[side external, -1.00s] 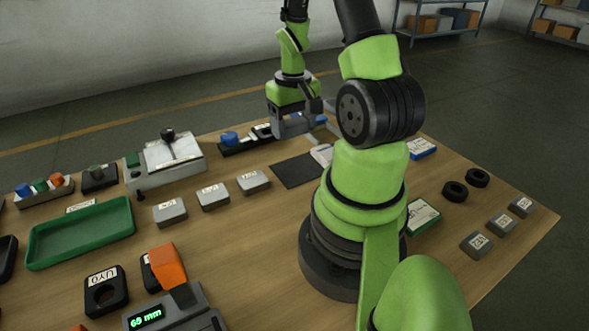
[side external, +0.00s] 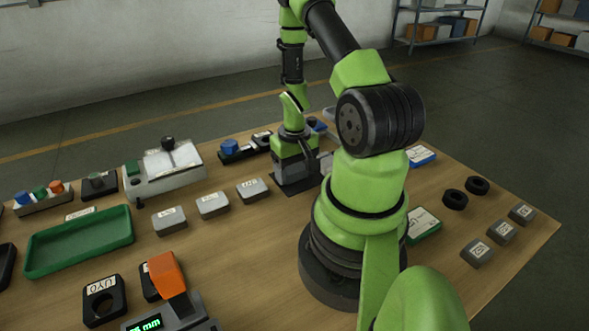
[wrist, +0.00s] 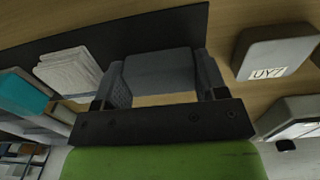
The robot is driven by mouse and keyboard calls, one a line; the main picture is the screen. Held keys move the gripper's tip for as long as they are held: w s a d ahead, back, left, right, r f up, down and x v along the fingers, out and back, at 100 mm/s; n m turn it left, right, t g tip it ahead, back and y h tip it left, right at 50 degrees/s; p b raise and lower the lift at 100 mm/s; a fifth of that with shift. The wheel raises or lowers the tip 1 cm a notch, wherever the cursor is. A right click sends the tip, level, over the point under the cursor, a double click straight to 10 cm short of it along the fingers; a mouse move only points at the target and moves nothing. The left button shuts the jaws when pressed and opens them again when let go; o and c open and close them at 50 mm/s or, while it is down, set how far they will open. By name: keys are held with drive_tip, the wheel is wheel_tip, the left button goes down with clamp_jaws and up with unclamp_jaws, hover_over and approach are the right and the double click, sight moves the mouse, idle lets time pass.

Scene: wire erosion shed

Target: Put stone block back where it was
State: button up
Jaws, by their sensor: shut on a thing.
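The stone block (wrist: 158,70) is a plain dark grey block. In the wrist view it sits between the two fingers of my gripper (wrist: 160,84), which is shut on it. In the side view my gripper (side external: 296,168) is low over the black mat (side external: 301,190), and the block is hard to tell from the fingers there. The mat also shows in the wrist view (wrist: 110,31), behind and left of the block. I cannot tell whether the block touches the mat.
Several light grey labelled blocks stand left of the mat, the nearest (side external: 252,189) close to it; a block marked UY7 (wrist: 274,52) shows in the wrist view. A white folded stack (wrist: 70,70) lies on the other side. A green tray (side external: 80,242) is farther left.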

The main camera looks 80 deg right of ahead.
sight(295, 168)
drive_tip(key=shift+f, duration=0.15)
drive_tip(key=o, duration=0.9)
wheel_tip(295, 168, up, 12)
drive_tip(key=w+a+r+n+t+h, duration=0.1)
drive_tip(key=w+a+r+n+t, duration=0.3)
drive_tip(key=a+r, duration=0.6)
drive_tip(key=s+a+r+n+t+y, duration=0.1)
drive_tip(key=s+a+r+t+y, duration=0.2)
drive_tip(key=a+r, duration=0.6)
drive_tip(key=s+a, duration=0.1)
drive_tip(key=a, duration=0.2)
drive_tip(key=shift+s+a, duration=0.25)
